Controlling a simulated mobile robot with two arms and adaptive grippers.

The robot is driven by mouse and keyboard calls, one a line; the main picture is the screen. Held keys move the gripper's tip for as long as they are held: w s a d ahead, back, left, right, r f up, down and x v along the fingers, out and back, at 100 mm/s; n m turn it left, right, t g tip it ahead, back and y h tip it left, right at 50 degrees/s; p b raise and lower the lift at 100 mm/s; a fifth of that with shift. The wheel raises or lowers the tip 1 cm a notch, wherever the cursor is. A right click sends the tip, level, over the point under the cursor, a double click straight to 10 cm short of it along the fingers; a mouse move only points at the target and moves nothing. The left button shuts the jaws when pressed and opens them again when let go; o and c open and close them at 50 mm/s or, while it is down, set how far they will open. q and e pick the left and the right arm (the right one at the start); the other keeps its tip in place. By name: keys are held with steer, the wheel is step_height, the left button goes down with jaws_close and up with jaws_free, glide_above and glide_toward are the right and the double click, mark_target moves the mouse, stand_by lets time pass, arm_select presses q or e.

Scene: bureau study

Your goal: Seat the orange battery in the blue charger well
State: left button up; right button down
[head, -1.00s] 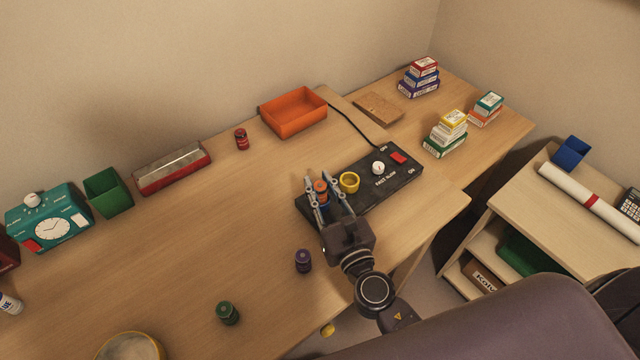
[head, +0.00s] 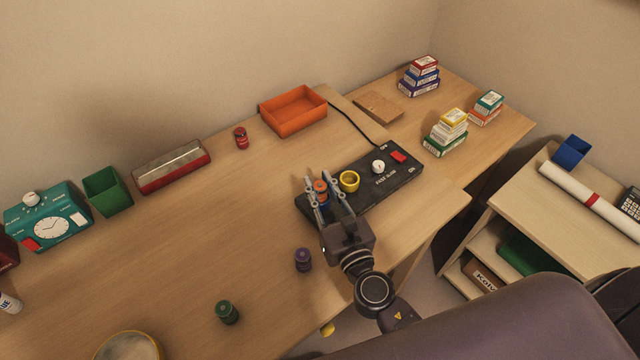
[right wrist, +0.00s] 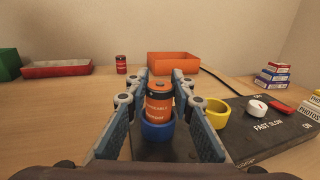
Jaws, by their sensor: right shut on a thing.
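The orange battery (right wrist: 159,101), with a dark band and metal tip, stands upright between the fingers of my right gripper (head: 330,190). The gripper is shut on it. In the right wrist view the battery's lower end is inside the rim of the blue charger well (right wrist: 157,131); how deep it sits is hidden. The well is at the left end of the black charger (head: 405,176). In the head view the fingers largely cover the blue well. My left gripper is not in view.
A yellow well (head: 349,181) is just right of the fingers, with a white knob (head: 378,167) and red switch (head: 398,157) further along. Purple (head: 303,260), green (head: 228,312) and red (head: 241,138) batteries stand apart on the desk. An orange tray (head: 293,112) is behind.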

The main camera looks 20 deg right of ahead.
steer(key=shift+f+b, duration=0.35)
steer(key=c, duration=2)
jaws_free()
steer(key=shift+o, duration=0.2)
